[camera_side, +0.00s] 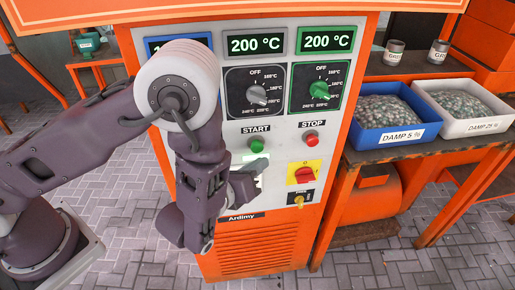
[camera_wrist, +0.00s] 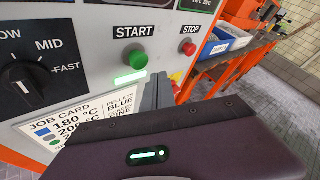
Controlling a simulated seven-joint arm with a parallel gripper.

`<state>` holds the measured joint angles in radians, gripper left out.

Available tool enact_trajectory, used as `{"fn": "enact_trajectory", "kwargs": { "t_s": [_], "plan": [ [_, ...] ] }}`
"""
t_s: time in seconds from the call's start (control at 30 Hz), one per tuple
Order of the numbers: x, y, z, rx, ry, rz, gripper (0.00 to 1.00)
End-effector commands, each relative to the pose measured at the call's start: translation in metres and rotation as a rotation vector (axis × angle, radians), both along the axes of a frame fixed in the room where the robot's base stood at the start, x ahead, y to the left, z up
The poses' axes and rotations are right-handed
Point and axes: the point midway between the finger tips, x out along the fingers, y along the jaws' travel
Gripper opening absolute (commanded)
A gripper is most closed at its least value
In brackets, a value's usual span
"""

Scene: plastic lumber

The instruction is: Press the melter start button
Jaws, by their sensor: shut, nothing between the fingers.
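The green START button (camera_side: 257,145) is on the grey panel of the orange melter, under the START label. It also shows in the wrist view (camera_wrist: 137,60), with a lit pale-green strip (camera_wrist: 130,78) just below it. My gripper (camera_side: 256,168) is shut and empty, in front of the panel and a little below the button. In the wrist view the closed fingers (camera_wrist: 160,84) appear below and right of the button, apart from it in the picture. The exact gap to the panel cannot be told.
The red STOP button (camera_side: 311,140) is right of START. Below it are a red-on-yellow switch (camera_side: 303,174) and a yellow key-like part (camera_side: 299,202). A job card (camera_wrist: 75,125) is on the panel. Blue (camera_side: 388,139) and white (camera_side: 478,127) pellet trays stand on the right-hand bench.

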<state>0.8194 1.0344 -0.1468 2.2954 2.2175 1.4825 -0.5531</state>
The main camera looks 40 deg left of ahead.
Motion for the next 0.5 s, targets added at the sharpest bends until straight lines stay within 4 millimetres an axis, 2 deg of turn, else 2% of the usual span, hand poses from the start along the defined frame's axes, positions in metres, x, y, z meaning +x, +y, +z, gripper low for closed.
{"fn": "enact_trajectory", "kwargs": {
  "t_s": [0.3, 0.5],
  "plan": [
    [-0.022, -0.022, 0.000, 0.000, 0.000, -0.002, 0.00],
    [-0.026, -0.025, 0.000, 0.001, 0.001, 0.001, 0.00]
  ]
}}
